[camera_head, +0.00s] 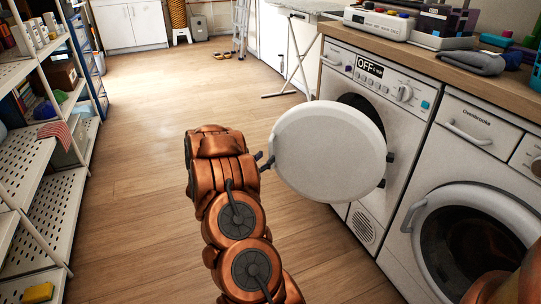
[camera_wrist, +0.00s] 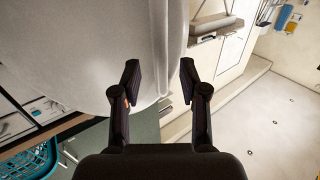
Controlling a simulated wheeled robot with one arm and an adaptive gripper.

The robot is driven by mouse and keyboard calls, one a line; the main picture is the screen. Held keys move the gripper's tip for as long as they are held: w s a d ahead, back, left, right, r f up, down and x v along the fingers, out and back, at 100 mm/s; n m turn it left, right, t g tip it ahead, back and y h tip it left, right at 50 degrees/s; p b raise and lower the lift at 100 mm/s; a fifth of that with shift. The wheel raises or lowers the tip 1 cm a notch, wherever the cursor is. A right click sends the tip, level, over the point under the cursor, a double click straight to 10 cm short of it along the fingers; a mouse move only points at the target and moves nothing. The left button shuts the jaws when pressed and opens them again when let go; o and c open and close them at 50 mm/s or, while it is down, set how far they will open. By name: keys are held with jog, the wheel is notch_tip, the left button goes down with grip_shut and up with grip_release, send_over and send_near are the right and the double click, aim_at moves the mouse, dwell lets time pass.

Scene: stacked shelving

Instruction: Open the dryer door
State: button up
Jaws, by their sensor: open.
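The dryer (camera_head: 380,85) stands under the counter, with a display reading OFF. Its round white door (camera_head: 325,150) is swung out from the front, and part of the dark drum opening (camera_head: 362,106) shows behind it. Dark hinge parts show at the door's right edge. My gripper (camera_head: 264,163) is at the door's left edge. In the wrist view the door (camera_wrist: 85,50) fills the upper left, and its rim passes between the spread fingers of my gripper (camera_wrist: 160,78). I cannot tell whether either finger touches the rim.
A washer (camera_head: 470,200) with a closed round door stands right of the dryer. The counter (camera_head: 425,65) above holds several items. An ironing board (camera_head: 303,12) stands beyond the dryer. White shelving (camera_head: 45,170) lines the left. The wooden floor (camera_head: 150,105) between is clear.

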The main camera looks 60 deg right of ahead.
aim_at(270, 153)
jog(key=shift+w+d+b, duration=0.1)
jog(key=shift+d+b, duration=0.4)
jog(key=shift+d, duration=1.8)
grip_shut()
